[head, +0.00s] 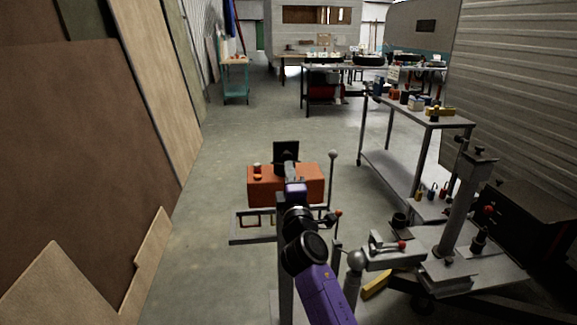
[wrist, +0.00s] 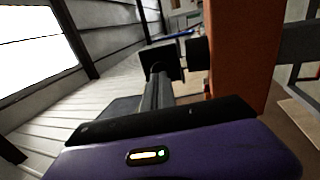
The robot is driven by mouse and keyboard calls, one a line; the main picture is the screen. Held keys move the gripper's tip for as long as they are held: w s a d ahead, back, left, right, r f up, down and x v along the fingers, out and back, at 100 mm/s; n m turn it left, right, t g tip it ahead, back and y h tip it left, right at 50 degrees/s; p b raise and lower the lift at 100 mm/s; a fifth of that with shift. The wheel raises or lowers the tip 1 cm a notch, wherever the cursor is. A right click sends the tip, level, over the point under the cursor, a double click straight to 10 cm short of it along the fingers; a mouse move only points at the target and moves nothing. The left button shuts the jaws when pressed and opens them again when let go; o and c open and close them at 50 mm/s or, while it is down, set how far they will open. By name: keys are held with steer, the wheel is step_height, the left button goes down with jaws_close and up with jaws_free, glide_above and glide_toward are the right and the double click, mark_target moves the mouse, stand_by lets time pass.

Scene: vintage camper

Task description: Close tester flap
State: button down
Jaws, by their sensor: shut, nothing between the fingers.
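The tester is an orange box (head: 262,190) on a grey stand in the middle of the head view. Its dark flap (head: 286,147) stands up above the top of the box. In the wrist view the orange box (wrist: 238,55) is at the right, and the dark flap (wrist: 168,58) reaches out from it to the left. My gripper (head: 289,160) is shut and empty, in front of the flap and over the box. In the wrist view my gripper's tip (wrist: 157,75) overlaps the flap; I cannot tell whether they touch. My arm hides part of the box front.
Small orange items (head: 257,172) sit on the left of the box top. A grey post with a ball top (head: 332,156) stands close on the right. A vise bench (head: 440,265) and a metal shelf cart (head: 425,115) are at the right.

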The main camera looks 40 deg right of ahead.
mark_target(287, 155)
steer(key=shift+x, duration=0.95)
steer(key=shift+r+p, duration=0.15)
steer(key=shift+p, duration=0.15)
